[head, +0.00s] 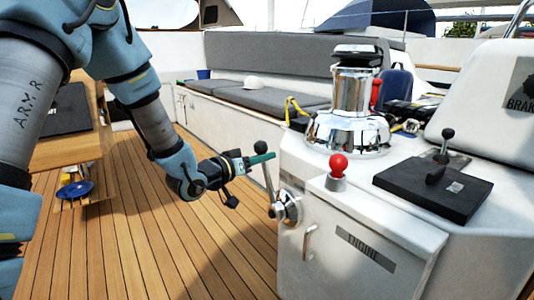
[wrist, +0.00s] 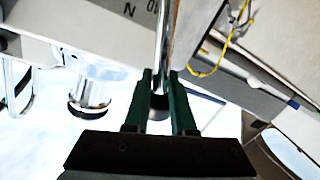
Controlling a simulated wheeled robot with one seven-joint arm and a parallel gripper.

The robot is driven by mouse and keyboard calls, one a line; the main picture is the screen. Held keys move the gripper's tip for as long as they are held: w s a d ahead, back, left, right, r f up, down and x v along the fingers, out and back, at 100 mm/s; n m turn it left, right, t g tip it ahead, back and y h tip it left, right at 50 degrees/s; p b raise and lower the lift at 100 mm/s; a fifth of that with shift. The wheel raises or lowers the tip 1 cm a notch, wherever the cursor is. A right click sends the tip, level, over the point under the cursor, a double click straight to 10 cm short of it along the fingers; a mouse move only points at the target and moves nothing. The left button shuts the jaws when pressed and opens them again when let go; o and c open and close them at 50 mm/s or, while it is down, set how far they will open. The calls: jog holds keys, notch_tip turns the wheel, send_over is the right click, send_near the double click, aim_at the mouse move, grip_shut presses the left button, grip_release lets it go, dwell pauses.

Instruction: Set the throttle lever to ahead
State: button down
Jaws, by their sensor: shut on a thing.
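The throttle lever (head: 267,178) is a chrome rod with a dark round knob, rising from a silver hub (head: 287,208) on the left side of the white engine box. In the head view it leans a little left of upright. My gripper (head: 260,158) is at the lever's top end, its green fingers around the knob. In the wrist view my gripper (wrist: 162,100) has the dark knob (wrist: 158,108) between its two fingers, with the chrome rod (wrist: 162,45) running up from it. An "N" mark (wrist: 129,10) shows at the top. The fingers partly hide the knob.
A red-knobbed lever (head: 338,168) stands on the engine box (head: 375,222), with a chrome winch (head: 352,110) behind it. The wooden deck (head: 170,245) left of the box is clear.

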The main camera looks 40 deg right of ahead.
jog(key=shift+w+r, duration=0.2)
jog(key=shift+r, duration=0.25)
jog(key=c, duration=1)
grip_release()
jog(key=shift+o, duration=1.3)
jog(key=shift+s+f, duration=0.1)
jog(key=shift+f, duration=0.15)
jog(key=shift+a, duration=0.15)
jog(key=s+a, duration=0.1)
jog(key=a, duration=0.9)
jog(key=shift+s+a+r+p, duration=0.2)
jog(key=shift+a+r+p, duration=0.05)
jog(key=shift+r+p, duration=0.2)
